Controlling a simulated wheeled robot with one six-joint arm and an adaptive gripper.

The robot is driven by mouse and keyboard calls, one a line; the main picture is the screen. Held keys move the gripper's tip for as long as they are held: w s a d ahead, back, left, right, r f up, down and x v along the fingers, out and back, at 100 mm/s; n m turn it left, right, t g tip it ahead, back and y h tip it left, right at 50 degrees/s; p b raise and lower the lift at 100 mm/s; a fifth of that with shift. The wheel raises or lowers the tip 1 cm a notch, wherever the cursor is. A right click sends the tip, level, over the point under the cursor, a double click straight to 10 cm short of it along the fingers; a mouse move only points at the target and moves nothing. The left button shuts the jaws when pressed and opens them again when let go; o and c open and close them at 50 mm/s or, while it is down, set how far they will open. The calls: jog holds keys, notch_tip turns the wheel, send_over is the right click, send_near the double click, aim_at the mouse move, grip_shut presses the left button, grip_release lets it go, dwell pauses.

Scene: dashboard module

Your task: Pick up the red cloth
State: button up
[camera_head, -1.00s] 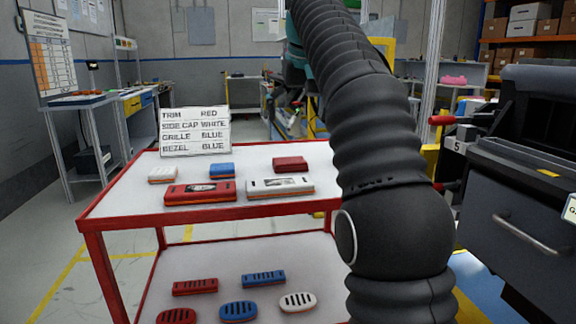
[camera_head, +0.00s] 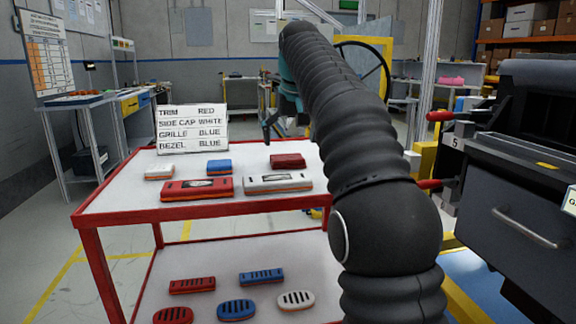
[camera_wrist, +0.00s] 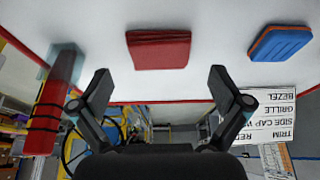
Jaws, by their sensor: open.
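The red cloth (camera_head: 288,160) is a flat, folded dark-red piece on the back right of the white top of the red-framed cart (camera_head: 107,205). In the wrist view the red cloth (camera_wrist: 158,48) lies on the white surface beyond my fingertips, roughly centred between them. My gripper (camera_wrist: 161,82) is open, with its two fingers wide apart and nothing between them. In the head view it shows only partly, behind the cloth and near the cart's back edge; my arm hides the rest. No contact with the cloth is visible.
A blue piece (camera_head: 219,166), a white piece (camera_head: 159,172), a red panel (camera_head: 197,189) and a white panel (camera_head: 277,183) lie near the cloth. A sign card (camera_head: 192,129) stands at the back left. A dark module (camera_head: 520,190) is at right. Several parts fill the lower shelf.

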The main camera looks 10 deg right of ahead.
aim_at(289, 159)
jog(key=shift+b+x, duration=0.95)
jog(key=shift+x, duration=1.8)
jog(key=shift+s+d, duration=0.1)
jog(key=shift+s, duration=0.1)
jog(key=c, duration=0.7)
